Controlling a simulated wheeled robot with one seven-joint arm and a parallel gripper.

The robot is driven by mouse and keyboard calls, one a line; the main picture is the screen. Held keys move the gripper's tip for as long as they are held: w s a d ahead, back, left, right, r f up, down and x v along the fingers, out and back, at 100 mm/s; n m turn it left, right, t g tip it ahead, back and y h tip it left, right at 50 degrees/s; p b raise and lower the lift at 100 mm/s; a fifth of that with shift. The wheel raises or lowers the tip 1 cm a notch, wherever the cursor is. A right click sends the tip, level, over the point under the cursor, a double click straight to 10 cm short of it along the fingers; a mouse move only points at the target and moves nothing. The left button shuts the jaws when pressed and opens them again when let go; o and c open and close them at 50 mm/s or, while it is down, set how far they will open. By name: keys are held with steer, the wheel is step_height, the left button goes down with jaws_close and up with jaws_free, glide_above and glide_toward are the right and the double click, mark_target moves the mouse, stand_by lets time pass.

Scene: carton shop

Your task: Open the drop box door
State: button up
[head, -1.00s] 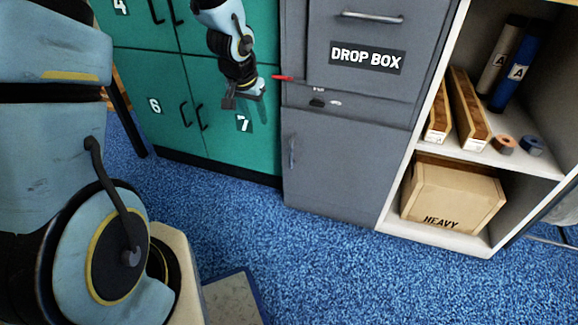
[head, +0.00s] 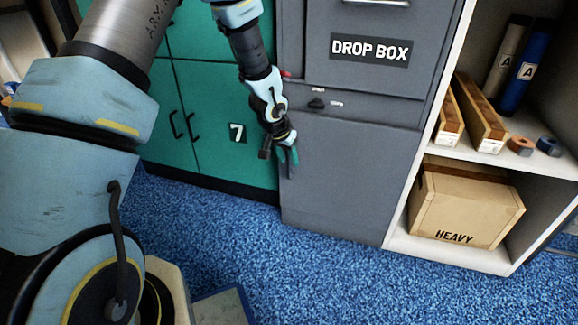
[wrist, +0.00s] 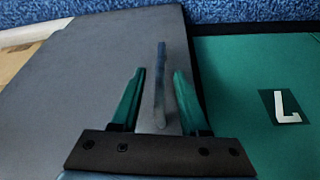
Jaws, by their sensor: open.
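The drop box (head: 369,49) is a grey cabinet with a white-lettered label. Its lower grey door (head: 345,180) looks shut. The door's upright bar handle (wrist: 161,85) shows in the wrist view, near the door's edge beside the green lockers. My gripper (head: 286,157) is at the handle in the head view and hides most of it. In the wrist view, my gripper (wrist: 160,75) is open, with its green fingers on either side of the handle. I see gaps beside the handle and cannot tell whether either finger touches it.
Green lockers (head: 205,140) stand directly left of the drop box. Blue carpet (head: 330,285) in front of the door is clear.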

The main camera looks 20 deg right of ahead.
steer(key=shift+x, duration=1.05)
jaws_close()
stand_by(0.7)
